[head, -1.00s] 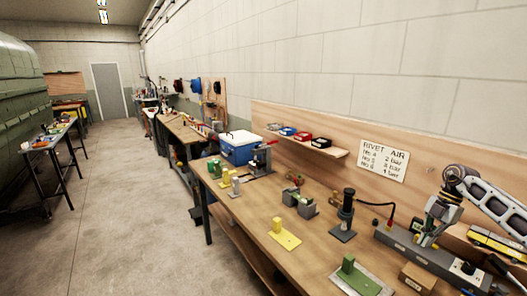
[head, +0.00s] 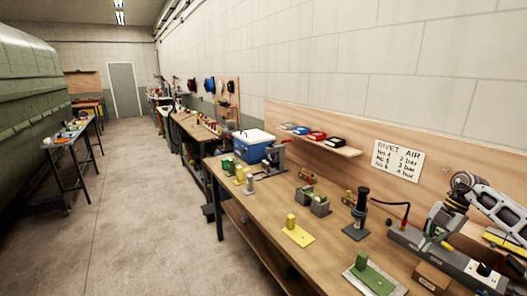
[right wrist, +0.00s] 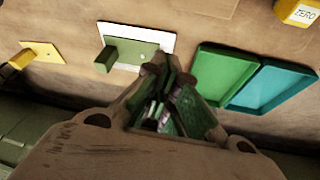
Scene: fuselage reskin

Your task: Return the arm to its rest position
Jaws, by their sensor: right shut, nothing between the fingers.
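My right gripper (head: 428,243) hangs at the end of my right arm, which comes in from the right edge of the head view. My left gripper is in neither view.
The wooden bench (head: 325,255) holds a yellow block on a plate (head: 296,233), a dark upright tool (head: 359,210), and a small cardboard box (head: 430,277). A green tray (right wrist: 222,76) and a blue tray (right wrist: 272,88) lie side by side. The floor at left (head: 140,200) is clear.

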